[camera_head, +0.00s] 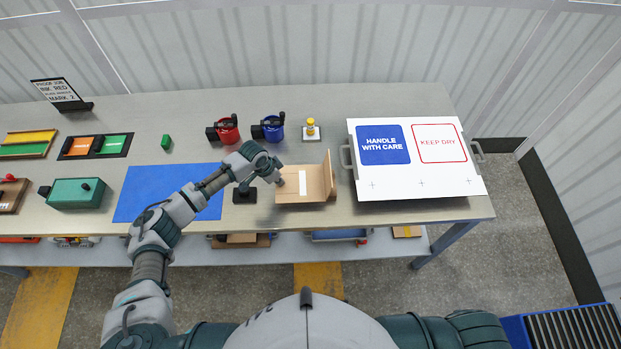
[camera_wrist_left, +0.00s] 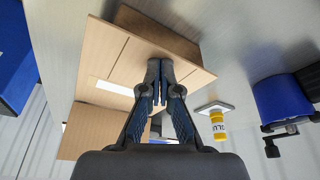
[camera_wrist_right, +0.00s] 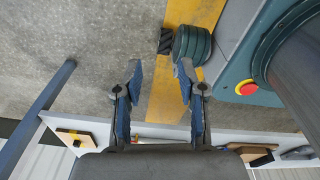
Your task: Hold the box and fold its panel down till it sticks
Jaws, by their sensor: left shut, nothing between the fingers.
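The cardboard box (camera_head: 318,188) stands on the table right of the centre, with an upright panel (camera_head: 332,173) on its right side and a white strip (camera_head: 303,183) on its top face. My left gripper (camera_head: 281,180) is at the box's left end. In the left wrist view the box (camera_wrist_left: 118,58) lies beyond my left gripper (camera_wrist_left: 158,70); its fingers are shut with nothing between them and their tips are close to the board. Whether they touch it I cannot tell. My right gripper (camera_wrist_right: 156,75) is open and empty, over the floor below the table edge.
A yellow-capped glue bottle (camera_head: 310,127) stands behind the box, with blue (camera_head: 270,127) and red (camera_head: 224,130) devices to its left. A white printed case (camera_head: 418,185) stands to the right. A blue mat (camera_head: 135,195) lies to the left, a small black block (camera_head: 244,193) beside the box.

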